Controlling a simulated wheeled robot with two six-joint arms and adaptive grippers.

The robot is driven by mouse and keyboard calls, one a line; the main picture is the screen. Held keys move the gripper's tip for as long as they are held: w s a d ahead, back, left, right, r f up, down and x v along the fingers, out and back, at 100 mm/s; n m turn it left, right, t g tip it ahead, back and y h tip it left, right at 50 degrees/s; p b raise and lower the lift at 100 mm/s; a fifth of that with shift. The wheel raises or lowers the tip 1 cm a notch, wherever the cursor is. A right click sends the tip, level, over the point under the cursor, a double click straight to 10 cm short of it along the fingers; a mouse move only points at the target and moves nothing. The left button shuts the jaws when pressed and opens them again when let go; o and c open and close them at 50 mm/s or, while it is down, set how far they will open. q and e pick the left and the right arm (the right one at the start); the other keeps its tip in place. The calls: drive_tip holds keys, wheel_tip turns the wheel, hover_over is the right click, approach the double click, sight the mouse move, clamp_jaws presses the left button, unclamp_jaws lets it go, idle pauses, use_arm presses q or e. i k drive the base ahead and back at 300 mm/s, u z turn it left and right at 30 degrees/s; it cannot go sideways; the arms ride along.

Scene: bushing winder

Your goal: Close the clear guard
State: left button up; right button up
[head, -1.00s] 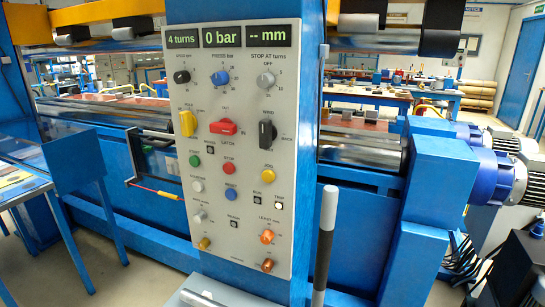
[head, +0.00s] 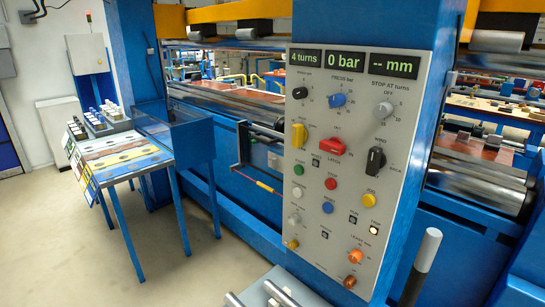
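A see-through panel with dark edges (head: 243,143), which looks like the clear guard, stands out from the blue machine just left of the control panel. A thin red and yellow rod (head: 262,184) runs near its lower edge. The control panel hides the right part of it, and its exact angle is hard to tell. The grey control panel (head: 317,225) carries knobs, buttons and displays reading 4 turns, 0 bar and -- mm. Neither of my grippers is in view.
A blue table (head: 152,164) with coloured sheets and small parts stands at the left, with a blue side plate (head: 193,143). A light-topped post (head: 427,250) stands in front of the control panel at the right. Open floor (head: 60,250) lies at the lower left.

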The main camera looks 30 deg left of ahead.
sight(255, 135)
drive_tip(key=u, duration=0.4)
drive_tip(key=k, duration=1.1)
drive_tip(key=u, duration=1.45)
drive_tip(key=i, duration=3.4)
drive_tip(key=z, duration=0.45)
drive_tip(key=i, duration=0.95)
drive_tip(key=z, duration=1.8)
drive_tip(key=i, duration=0.9)
drive_tip(key=z, duration=0.7)
